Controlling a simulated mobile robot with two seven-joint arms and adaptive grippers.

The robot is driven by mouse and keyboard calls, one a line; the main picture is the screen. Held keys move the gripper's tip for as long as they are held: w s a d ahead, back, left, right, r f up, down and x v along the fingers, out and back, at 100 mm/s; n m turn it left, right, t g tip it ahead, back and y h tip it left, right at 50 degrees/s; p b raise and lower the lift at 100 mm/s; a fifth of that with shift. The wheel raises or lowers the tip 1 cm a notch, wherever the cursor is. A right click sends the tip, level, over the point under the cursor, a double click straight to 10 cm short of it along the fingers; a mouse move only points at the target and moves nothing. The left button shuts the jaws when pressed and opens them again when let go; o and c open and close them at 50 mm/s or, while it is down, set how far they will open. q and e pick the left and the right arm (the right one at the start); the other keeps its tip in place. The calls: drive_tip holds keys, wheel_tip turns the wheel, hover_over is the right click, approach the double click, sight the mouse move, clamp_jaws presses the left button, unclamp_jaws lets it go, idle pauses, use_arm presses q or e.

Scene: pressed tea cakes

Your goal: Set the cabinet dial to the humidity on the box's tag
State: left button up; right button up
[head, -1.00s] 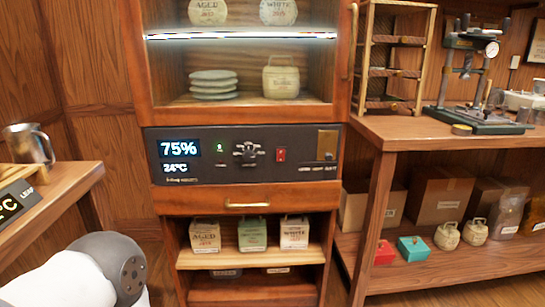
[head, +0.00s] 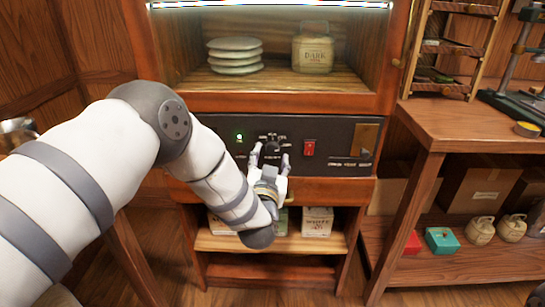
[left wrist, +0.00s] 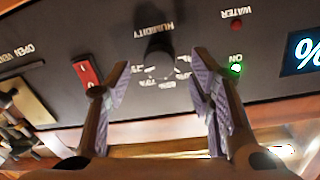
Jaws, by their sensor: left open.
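The cabinet dial (head: 271,143) is a dark round knob on the black control panel (head: 340,150). It also shows in the left wrist view (left wrist: 158,62), upside down, with HUMIDITY lettering and a ring of numbers partly readable. My left gripper (head: 270,159) is open in front of the dial, its two fingers on either side of it; I cannot tell whether they touch it. The display (left wrist: 303,50) shows only a percent sign at the wrist view's edge; my arm hides it in the head view. Boxes under the panel include a white box (head: 317,222); their tags are unreadable.
A red switch (head: 309,148) is right of the dial, and a green ON light (head: 239,136) is left of it. A drawer lies below the panel. Above is a shelf with stacked tea cakes (head: 235,55). A wooden bench (head: 470,130) stands at right.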

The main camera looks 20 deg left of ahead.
sight(273, 149)
use_arm(q)
drive_tip(key=shift+x, duration=1.05)
clamp_jaws()
